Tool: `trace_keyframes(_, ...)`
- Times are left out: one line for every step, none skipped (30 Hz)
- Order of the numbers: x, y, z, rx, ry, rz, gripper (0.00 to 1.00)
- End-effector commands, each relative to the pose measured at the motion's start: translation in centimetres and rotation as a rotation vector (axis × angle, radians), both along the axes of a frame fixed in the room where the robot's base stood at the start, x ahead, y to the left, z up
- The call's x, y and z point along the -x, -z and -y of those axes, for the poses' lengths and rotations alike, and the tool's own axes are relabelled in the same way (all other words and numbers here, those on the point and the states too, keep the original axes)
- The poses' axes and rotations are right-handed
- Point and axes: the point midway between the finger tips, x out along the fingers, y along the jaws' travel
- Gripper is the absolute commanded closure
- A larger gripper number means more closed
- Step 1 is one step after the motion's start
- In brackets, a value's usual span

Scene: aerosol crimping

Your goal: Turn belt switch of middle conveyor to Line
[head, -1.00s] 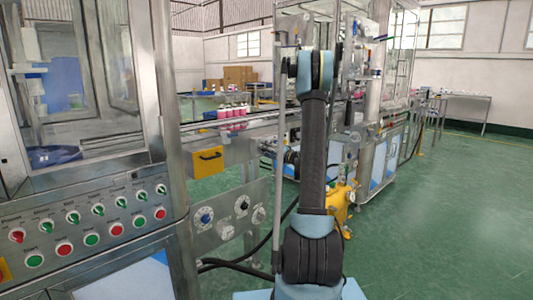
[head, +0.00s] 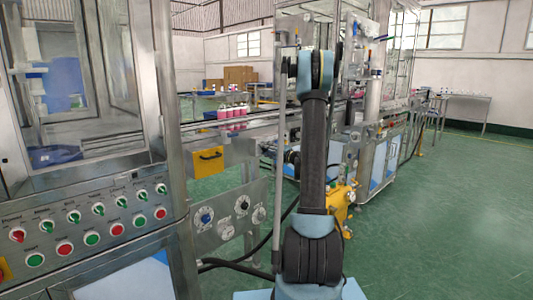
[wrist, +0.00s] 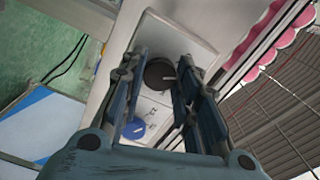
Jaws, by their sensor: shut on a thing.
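In the wrist view a dark round switch knob (wrist: 160,74) with a pale pointer line sits on a light grey panel (wrist: 172,38). My gripper (wrist: 160,68) has its two fingers on either side of this knob and is shut on it. A blue round knob (wrist: 133,130) shows on the same panel, nearer the palm and partly behind the left finger. Labels beside the knobs are too small to read. In the head view my arm stands in front of the machine, and I cannot make out the fingers or the held knob.
In the head view a panel of red and green buttons and switches (head: 90,230) stands at left. A small dial panel (head: 230,218) is beside it. Pink bottles (head: 232,111) stand on the conveyor behind. A yellow device (head: 340,197) is right of my arm. The green floor (head: 455,210) at right is clear.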

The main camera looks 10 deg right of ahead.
Motion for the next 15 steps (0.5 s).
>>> trace_keyframes(0.03,0.12,0.20,-0.030,0.004,-0.025,0.95)
trace_keyframes(0.03,0.12,0.20,-0.052,0.004,-0.041,0.95)
trace_keyframes(0.03,0.12,0.22,-0.081,0.004,-0.063,0.95)
trace_keyframes(0.03,0.13,0.22,-0.102,0.005,-0.078,0.95)
trace_keyframes(0.03,0.13,0.22,-0.123,0.005,-0.093,0.95)
trace_keyframes(0.03,0.14,0.23,-0.149,0.005,-0.112,0.95)
trace_keyframes(0.03,0.14,0.23,-0.169,0.005,-0.127,0.95)
trace_keyframes(0.03,0.15,0.24,-0.187,0.005,-0.140,0.95)
trace_keyframes(0.04,0.15,0.23,-0.211,0.005,-0.157,0.95)
trace_keyframes(0.04,0.15,0.22,-0.228,0.005,-0.170,0.95)
trace_keyframes(0.05,0.17,0.22,-0.245,0.005,-0.182,0.95)
trace_keyframes(0.05,0.17,0.21,-0.265,0.005,-0.197,0.95)
trace_keyframes(0.05,0.17,0.20,-0.279,0.005,-0.207,0.95)
trace_keyframes(0.06,0.17,0.19,-0.293,0.004,-0.218,0.95)
trace_keyframes(0.06,0.18,0.18,-0.309,0.004,-0.229,0.95)
